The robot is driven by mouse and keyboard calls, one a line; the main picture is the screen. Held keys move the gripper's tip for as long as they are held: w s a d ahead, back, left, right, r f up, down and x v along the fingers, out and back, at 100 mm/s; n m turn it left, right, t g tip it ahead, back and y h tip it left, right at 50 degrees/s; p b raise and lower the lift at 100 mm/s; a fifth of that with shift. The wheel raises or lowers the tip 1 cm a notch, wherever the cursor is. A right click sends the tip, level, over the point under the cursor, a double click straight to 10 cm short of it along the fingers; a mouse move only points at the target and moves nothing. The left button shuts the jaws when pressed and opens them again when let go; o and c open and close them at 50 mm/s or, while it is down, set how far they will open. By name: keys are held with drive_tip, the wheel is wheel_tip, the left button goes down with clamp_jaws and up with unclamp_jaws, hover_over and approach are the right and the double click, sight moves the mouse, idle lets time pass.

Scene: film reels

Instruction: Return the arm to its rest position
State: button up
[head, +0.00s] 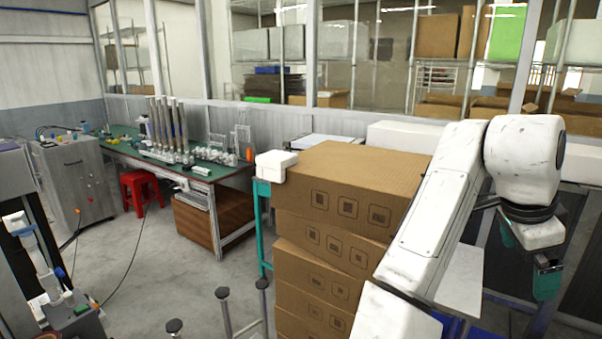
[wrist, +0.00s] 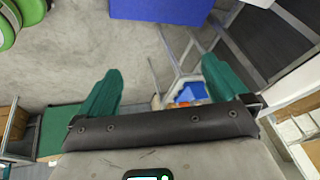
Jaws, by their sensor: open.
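My white arm rises from the bottom right of the head view, bends at the top right and hangs down. My gripper (head: 547,280) shows at its lower end, with green fingers, partly cut off from clear sight. In the wrist view my gripper (wrist: 161,66) has its two green fingers spread wide apart. Nothing is held between them; the grey floor and a metal stand show beyond.
A stack of brown cartons (head: 345,185) stands left of my arm. A green-topped workbench (head: 120,152) and red stool (head: 140,188) are farther left. The wrist view shows a blue panel (wrist: 165,10), green round objects (wrist: 30,12) and a blue bin (wrist: 190,92). Grey floor (head: 165,270) is open at left.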

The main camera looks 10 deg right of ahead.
drive_tip(key=s+a+f+n+t, duration=0.1)
drive_tip(key=s+f+n, duration=0.4)
drive_tip(key=f, duration=0.7)
drive_tip(key=s+f+n+t, duration=0.1)
drive_tip(key=s+f+n, duration=0.1)
drive_tip(key=f+n, duration=0.8)
drive_tip(key=s+a+f+n+g+y, duration=0.1)
drive_tip(key=s+a+f+n+y, duration=0.3)
drive_tip(key=s+a+f, duration=1)
drive_tip(key=s+f+n, duration=0.2)
drive_tip(key=s, duration=0.1)
drive_tip(key=shift+s+f+g+y, duration=0.15)
drive_tip(key=shift+s+g+y, duration=0.05)
drive_tip(key=shift+g+y, duration=0.1)
